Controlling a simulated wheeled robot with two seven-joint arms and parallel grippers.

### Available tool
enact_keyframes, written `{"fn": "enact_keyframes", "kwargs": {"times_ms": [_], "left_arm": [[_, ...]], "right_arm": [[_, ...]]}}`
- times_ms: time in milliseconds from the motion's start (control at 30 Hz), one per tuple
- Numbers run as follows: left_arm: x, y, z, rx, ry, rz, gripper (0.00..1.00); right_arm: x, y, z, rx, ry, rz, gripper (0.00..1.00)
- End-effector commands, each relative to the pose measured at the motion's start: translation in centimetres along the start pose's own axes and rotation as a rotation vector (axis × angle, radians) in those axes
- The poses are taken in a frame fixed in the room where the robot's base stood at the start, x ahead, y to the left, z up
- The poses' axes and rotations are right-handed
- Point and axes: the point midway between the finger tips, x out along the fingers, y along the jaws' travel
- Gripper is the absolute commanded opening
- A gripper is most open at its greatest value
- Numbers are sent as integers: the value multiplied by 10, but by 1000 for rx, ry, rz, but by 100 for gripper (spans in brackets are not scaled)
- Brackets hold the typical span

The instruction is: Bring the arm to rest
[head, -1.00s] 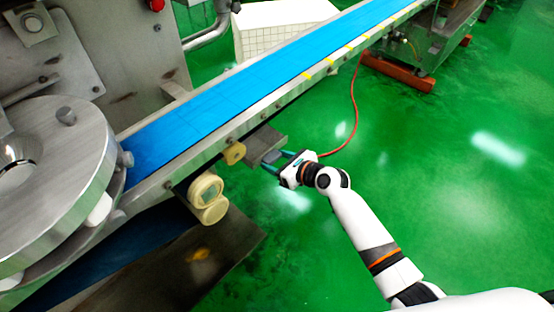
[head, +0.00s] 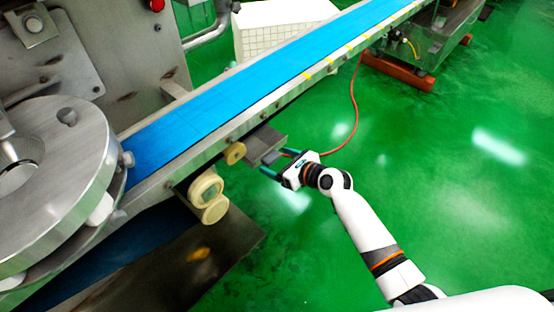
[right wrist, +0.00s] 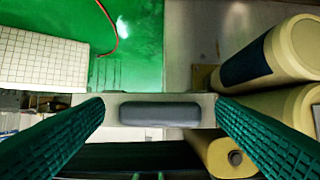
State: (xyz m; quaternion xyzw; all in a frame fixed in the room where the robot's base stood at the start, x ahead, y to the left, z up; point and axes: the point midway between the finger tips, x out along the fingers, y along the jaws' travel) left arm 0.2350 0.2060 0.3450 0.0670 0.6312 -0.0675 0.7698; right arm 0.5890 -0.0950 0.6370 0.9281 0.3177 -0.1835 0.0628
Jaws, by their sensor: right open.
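My right gripper (head: 274,163) is in the middle of the head view, beside the lower edge of the conveyor. Its two teal fingers are apart. In the right wrist view the ribbed green fingers (right wrist: 160,108) stand wide on either side of a dark grey rounded block (right wrist: 160,114). A clear gap shows on both sides of the block, so the gripper holds nothing. In the head view the grey block (head: 270,157) sits at the metal bracket below the belt. My right arm reaches in from the lower right. My left gripper is out of sight.
The blue conveyor belt (head: 240,92) runs diagonally upward to the right. Cream rollers (head: 207,198) hang below it, left of my gripper. A round steel machine (head: 60,180) stands at left. A red cable (head: 355,100) crosses the green floor. The right side is open floor.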

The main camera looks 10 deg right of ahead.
Motion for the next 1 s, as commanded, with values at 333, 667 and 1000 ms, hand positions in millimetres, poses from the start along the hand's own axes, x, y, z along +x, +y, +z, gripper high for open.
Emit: {"fn": "enact_keyframes", "kwargs": {"times_ms": [333, 667, 1000], "left_arm": [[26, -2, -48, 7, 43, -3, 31], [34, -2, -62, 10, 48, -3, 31], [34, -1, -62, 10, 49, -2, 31]], "right_arm": [[-51, 0, -1, -1, -1, 0, 80], [-67, 0, -1, -1, 1, 0, 80], [-68, -10, 111, -488, -237, -2, 80]]}}
